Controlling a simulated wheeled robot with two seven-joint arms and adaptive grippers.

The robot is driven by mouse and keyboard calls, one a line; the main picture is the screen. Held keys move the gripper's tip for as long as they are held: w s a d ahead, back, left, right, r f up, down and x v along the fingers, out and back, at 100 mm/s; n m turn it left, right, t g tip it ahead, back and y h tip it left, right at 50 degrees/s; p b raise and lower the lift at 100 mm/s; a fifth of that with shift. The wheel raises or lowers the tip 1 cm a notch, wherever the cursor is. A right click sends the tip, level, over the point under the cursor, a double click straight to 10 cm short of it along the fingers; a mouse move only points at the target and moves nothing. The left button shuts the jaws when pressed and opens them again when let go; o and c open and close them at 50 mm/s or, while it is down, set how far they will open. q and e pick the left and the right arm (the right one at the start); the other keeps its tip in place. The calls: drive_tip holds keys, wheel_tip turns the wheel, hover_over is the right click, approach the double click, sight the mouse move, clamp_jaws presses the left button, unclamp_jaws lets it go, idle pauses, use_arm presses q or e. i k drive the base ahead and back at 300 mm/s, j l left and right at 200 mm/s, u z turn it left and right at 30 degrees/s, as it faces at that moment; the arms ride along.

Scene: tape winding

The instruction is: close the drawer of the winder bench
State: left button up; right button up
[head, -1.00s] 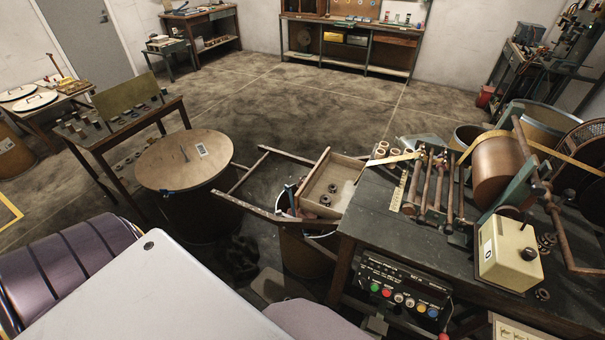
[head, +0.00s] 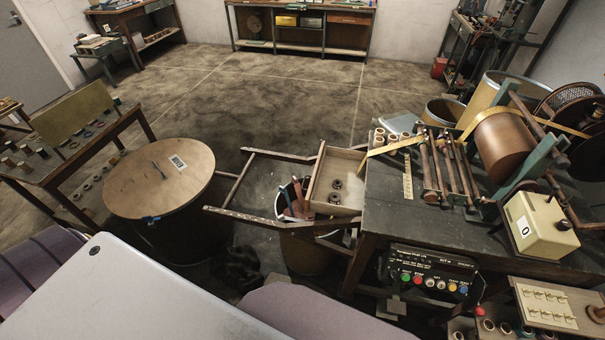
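The winder bench (head: 395,210) stands at the right, with rollers and a large copper-coloured drum on its dark top. Its drawer (head: 342,165) is pulled out from the bench's left side. The wooden drawer box holds two small dark rings (head: 335,191). A wooden frame (head: 245,183) reaches left from around the drawer, towards the round-topped drum. Neither of my grippers shows in the head view.
A drum with a round wooden top (head: 160,180) stands left of the drawer frame. An open bin (head: 310,240) with sticks in it stands under the frame. A table with small parts (head: 70,150) is at the left. Floor beyond the drawer is clear.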

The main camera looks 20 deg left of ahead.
sight(331, 164)
drive_tip(key=j, duration=0.6)
drive_tip(key=k+j+z, duration=0.1)
drive_tip(key=j, duration=1.05)
drive_tip(key=k+z, duration=0.05)
